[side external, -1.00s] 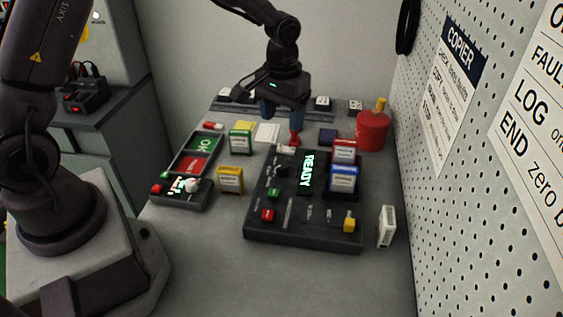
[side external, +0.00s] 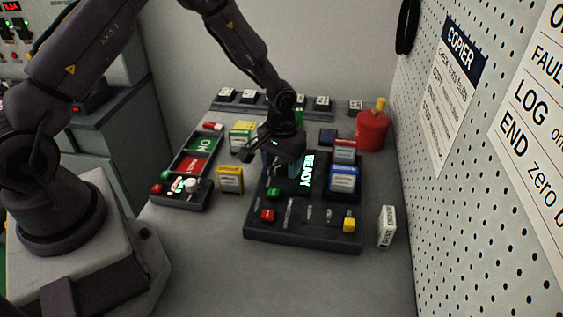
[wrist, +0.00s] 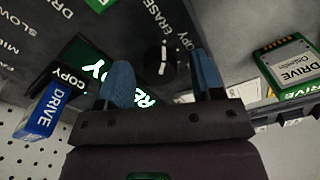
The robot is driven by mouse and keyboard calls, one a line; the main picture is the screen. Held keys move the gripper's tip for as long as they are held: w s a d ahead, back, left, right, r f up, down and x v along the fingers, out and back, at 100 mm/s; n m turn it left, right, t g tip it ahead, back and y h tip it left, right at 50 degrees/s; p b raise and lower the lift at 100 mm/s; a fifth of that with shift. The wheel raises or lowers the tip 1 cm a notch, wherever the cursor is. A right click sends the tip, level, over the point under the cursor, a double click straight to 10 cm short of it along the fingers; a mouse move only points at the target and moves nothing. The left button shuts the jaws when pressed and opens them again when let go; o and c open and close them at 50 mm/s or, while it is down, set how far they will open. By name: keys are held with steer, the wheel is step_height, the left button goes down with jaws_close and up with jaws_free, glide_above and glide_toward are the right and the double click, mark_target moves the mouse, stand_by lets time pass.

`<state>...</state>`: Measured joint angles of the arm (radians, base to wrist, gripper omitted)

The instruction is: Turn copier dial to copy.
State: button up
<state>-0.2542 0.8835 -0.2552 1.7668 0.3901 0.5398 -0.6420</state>
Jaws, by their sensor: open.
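The copier (side external: 256,232) is a dark console on the bench, with a lit green READY display (side external: 306,172). In the wrist view its black round dial (wrist: 160,58) has a white pointer mark, with an ERASE label and another small label beside it. My gripper (wrist: 161,70) is open, its two blue fingers on either side of the dial in that view, with nothing held. I cannot tell whether the fingers touch the dial. In the side view my gripper (side external: 280,163) is low over the copier's left rear and hides the dial.
A blue drive cartridge (wrist: 42,112) stands near a COPY label. Red-and-white and blue-and-white cartridges (side external: 343,179) stand at the copier's right. A tray (side external: 171,168) with OK and red cards lies left. A red canister (side external: 372,131) stands behind right; a pegboard (side external: 445,230) borders the right.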

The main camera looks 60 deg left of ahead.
steer(key=c, duration=0.9)
steer(key=shift+m, duration=0.4)
steer(key=m, duration=0.3)
steer(key=shift+m, duration=2.5)
steer(key=shift+s, duration=0.1)
steer(key=o, duration=0.9)
